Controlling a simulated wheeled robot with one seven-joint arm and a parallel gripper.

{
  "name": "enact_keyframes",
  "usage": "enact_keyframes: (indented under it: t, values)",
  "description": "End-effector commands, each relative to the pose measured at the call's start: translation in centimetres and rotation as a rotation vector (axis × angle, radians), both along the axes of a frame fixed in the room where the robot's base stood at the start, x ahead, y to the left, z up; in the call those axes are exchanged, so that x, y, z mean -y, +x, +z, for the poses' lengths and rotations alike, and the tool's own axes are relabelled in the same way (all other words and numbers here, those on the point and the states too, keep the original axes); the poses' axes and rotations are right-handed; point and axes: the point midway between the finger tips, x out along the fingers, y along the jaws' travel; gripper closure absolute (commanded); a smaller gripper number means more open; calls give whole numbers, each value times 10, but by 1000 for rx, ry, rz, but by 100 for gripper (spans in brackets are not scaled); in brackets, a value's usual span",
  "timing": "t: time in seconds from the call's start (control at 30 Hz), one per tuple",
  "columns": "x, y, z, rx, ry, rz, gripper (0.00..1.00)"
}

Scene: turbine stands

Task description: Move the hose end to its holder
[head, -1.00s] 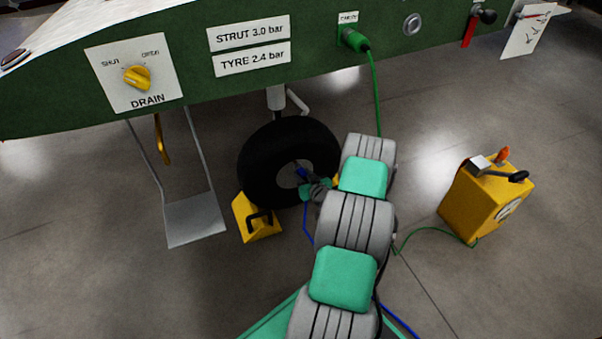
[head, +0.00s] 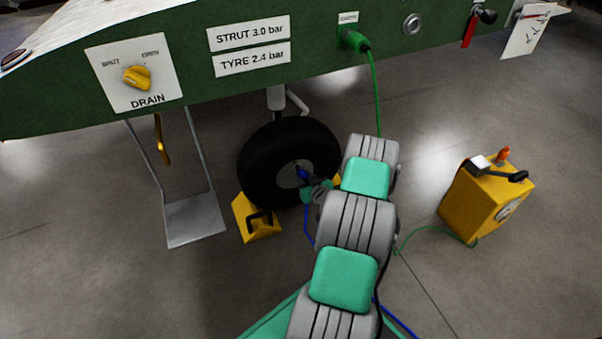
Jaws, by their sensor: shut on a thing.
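My gripper (head: 309,178) is at the black wheel (head: 262,158), in front of its pale hub, and is shut on the blue hose end (head: 302,173). The fingertips are small and partly hidden, so I cannot tell whether the hose end touches the wheel's valve. The blue hose (head: 306,215) hangs down from the gripper, passes behind my arm and shows again at the lower right. I cannot make out a holder for the hose end in this view.
Yellow chocks (head: 257,219) sit at the wheel. A yellow cart (head: 485,197) stands at right; a green cable (head: 375,90) runs from a green plug on the green hull (head: 330,65). A grey step (head: 195,221) hangs at left. Floor between arm and cart is mostly clear.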

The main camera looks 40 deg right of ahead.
Motion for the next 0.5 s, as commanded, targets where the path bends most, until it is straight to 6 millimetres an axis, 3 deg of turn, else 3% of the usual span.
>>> enact_keyframes:
  t: [0.5]
  values:
    - [-3, -15, 0, 1, -1, -2, 100]
